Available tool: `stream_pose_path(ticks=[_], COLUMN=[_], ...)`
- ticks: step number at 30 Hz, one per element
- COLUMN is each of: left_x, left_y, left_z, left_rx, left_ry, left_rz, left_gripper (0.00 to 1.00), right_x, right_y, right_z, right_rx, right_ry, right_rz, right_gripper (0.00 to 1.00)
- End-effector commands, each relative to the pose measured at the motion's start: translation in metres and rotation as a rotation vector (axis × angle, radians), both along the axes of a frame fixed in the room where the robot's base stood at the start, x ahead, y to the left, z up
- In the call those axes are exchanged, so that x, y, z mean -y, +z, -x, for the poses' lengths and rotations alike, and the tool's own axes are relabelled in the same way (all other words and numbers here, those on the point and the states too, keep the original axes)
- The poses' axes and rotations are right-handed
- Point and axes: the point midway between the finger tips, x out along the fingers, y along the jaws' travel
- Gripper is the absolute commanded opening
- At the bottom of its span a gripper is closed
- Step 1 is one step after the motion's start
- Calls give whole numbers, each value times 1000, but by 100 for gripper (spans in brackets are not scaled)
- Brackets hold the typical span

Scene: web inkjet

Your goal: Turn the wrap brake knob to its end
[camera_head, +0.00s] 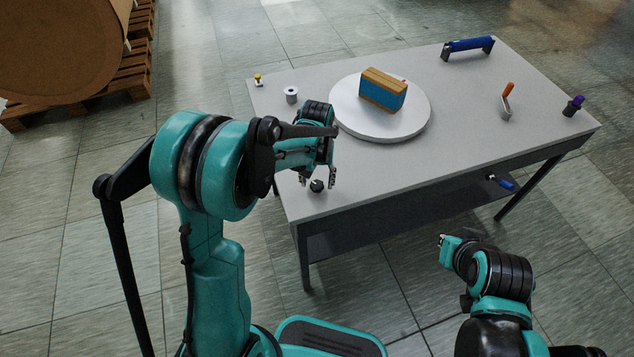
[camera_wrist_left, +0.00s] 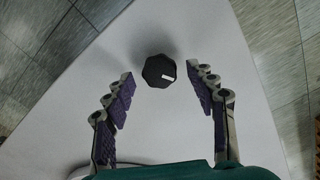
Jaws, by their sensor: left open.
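A small black knob (camera_head: 317,185) sits near the front left corner of the grey table (camera_head: 420,160). In the left wrist view the knob (camera_wrist_left: 159,71) is faceted, with a white mark on its right part. My left gripper (camera_head: 318,181) is open over it. In the left wrist view the purple-padded fingers (camera_wrist_left: 158,82) stand on both sides of the knob, apart from it, with the knob a little beyond the fingertips. My right arm (camera_head: 490,270) is at the front right, below the table edge; its fingers do not show clearly.
A white round turntable (camera_head: 410,125) carries a blue and wooden box (camera_head: 383,90). A spool (camera_head: 291,94), a yellow-topped part (camera_head: 258,80), a blue bar handle (camera_head: 468,47), an orange lever (camera_head: 507,98) and a purple knob (camera_head: 573,106) stand around the tabletop. A blue handle (camera_head: 502,183) sticks out in front.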

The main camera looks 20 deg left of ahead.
Motion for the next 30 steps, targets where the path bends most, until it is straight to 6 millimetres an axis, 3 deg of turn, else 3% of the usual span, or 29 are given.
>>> stream_pose_path(ticks=[9, 15, 30], left_x=[0, 0, 0], left_y=[-3, -3, -3], left_z=[0, 0, 0], left_rx=[0, 0, 0], left_ry=[-1, -1, -123], left_rz=[0, 0, 0], left_gripper=[54, 7, 6], right_x=[0, 0, 0], right_y=[-1, -1, 0], right_z=[0, 0, 0], right_rx=[0, 0, 0], right_ry=[0, 0, 0], right_rz=[0, 0, 0], right_gripper=[0, 0, 0])
